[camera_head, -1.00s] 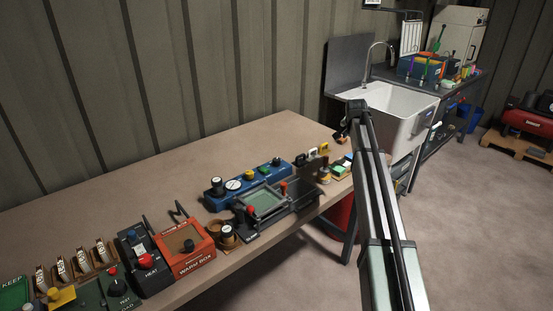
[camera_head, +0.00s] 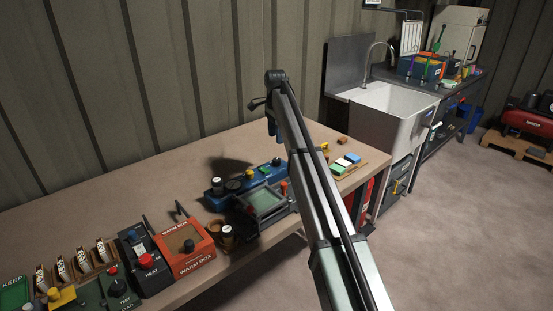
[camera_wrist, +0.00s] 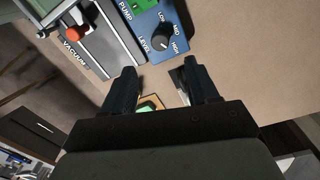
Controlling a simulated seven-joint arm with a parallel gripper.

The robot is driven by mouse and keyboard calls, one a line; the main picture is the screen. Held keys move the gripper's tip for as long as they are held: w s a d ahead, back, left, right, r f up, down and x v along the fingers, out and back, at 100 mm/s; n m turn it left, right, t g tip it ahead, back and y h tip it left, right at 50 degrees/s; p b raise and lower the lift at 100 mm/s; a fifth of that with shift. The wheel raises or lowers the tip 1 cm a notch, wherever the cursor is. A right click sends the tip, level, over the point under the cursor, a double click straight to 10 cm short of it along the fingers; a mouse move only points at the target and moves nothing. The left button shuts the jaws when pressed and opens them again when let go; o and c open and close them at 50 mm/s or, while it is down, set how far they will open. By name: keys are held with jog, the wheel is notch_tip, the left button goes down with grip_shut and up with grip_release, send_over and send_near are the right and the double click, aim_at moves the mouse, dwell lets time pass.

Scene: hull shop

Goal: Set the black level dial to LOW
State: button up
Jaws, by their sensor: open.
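The black level dial (camera_wrist: 162,40) sits on the end of the blue panel (camera_wrist: 150,20) in the wrist view. LOW, MID and HIGH are printed around one side of it and LEVEL on the other. I cannot tell surely which word its pointer faces. In the head view the dial (camera_head: 277,161) shows small at the right end of the blue panel (camera_head: 214,203). My gripper (camera_wrist: 160,68) is open and empty, its two fingers apart, with the dial beyond the gap between the tips. In the head view my gripper (camera_head: 271,128) is above the bench, near that panel end.
A green-topped vacuum frame (camera_head: 266,201) with a red knob (camera_wrist: 71,32) lies beside the panel. An orange warm box (camera_head: 185,247) stands to the left. The bench behind the panel (camera_head: 150,180) is clear.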

aim_at(277, 159)
notch_tip(277, 159, down, 11)
jog(key=shift+d+r, duration=0.1)
dwell(0.3)
jog(key=shift+c, duration=0.4)
jog(key=c, duration=1)
jog(key=shift+o, duration=0.2)
jog(key=shift+s, duration=0.1)
